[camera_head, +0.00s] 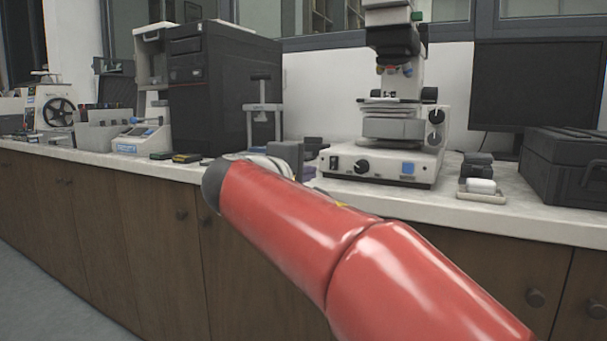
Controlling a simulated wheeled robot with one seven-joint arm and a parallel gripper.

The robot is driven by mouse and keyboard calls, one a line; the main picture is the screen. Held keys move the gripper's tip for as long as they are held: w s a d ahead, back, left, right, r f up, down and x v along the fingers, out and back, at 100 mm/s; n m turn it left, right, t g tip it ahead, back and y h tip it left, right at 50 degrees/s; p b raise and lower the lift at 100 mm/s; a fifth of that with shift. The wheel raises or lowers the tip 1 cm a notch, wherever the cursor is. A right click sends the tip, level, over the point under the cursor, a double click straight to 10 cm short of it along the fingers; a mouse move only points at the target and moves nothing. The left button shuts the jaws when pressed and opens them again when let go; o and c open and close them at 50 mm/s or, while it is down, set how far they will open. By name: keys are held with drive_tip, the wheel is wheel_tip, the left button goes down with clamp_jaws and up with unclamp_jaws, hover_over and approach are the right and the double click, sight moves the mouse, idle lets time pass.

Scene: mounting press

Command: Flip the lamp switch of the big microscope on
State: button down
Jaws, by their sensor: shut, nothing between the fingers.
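The big microscope (405,130) stands upright on the white counter, right of the middle. Its white base has a small dark rocker-like switch (333,163) at the front left. A black knob (361,167) is beside it, and a blue square (408,168) is further right on the same front. I cannot tell the switch's position. My red arm reaches in from the lower right. My gripper (312,150) is beyond the arm's end, just left of the microscope base, mostly hidden by the arm. It looks shut and empty; I cannot tell whether it touches the base.
A black computer tower (210,95) and a grey stand (262,107) are to the left. Wooden cabinets (120,220) front the counter.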

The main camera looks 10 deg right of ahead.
sight(333, 170)
drive_tip(key=x, duration=1)
drive_tip(key=shift+w+d+f, duration=0.15)
drive_tip(key=shift+w+f, duration=0.1)
drive_tip(key=shift+s+r, duration=0.1)
drive_tip(key=shift+r, duration=0.05)
